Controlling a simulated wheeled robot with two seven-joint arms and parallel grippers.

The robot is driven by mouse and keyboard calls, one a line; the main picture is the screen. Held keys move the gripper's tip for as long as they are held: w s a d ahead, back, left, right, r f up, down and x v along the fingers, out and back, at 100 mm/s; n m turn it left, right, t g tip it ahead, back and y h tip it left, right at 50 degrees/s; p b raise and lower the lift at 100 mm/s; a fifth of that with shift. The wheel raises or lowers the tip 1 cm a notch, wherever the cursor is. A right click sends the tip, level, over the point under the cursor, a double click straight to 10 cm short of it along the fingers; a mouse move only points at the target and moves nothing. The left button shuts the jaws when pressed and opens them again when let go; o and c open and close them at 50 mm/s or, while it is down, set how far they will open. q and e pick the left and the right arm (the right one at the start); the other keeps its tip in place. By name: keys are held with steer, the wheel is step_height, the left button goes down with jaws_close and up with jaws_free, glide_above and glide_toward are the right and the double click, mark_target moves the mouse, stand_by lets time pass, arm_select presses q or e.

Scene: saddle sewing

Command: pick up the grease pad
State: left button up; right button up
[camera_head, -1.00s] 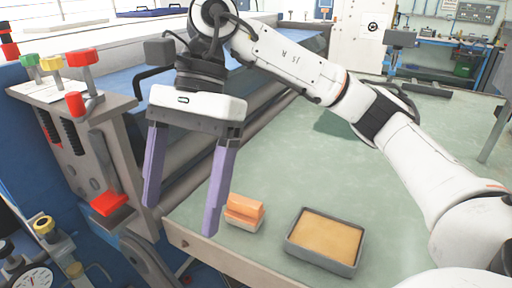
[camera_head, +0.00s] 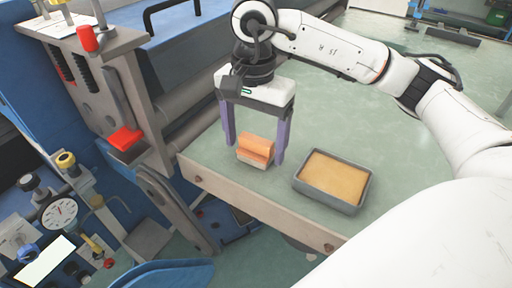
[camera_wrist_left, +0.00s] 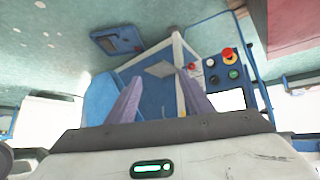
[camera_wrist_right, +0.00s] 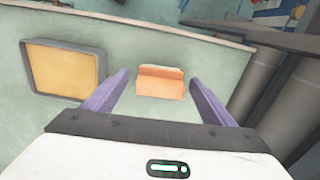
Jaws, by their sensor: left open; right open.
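The grease pad (camera_head: 256,150) is a small orange block with a paler lower layer, lying on the green table near its front left edge. My right gripper (camera_head: 254,153) is open, its two purple fingers standing on either side of the pad in the head view. In the right wrist view the pad (camera_wrist_right: 161,82) shows ahead of and between the open fingers (camera_wrist_right: 160,92); I see no contact. My left gripper (camera_wrist_left: 157,90) is open and empty in the left wrist view, facing a blue machine; it is not in the head view.
A grey tray (camera_head: 300,184) with a yellow-tan filling stands right of the pad. The table (camera_head: 335,110) is clear behind the tray.

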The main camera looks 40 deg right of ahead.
mark_target(254, 141)
step_height(254, 141, down, 2)
steer(key=shift+f, duration=0.1)
steer(key=c, duration=1.2)
steer(key=shift+o, duration=0.2)
step_height(254, 141, up, 10)
steer(key=shift+r, duration=0.15)
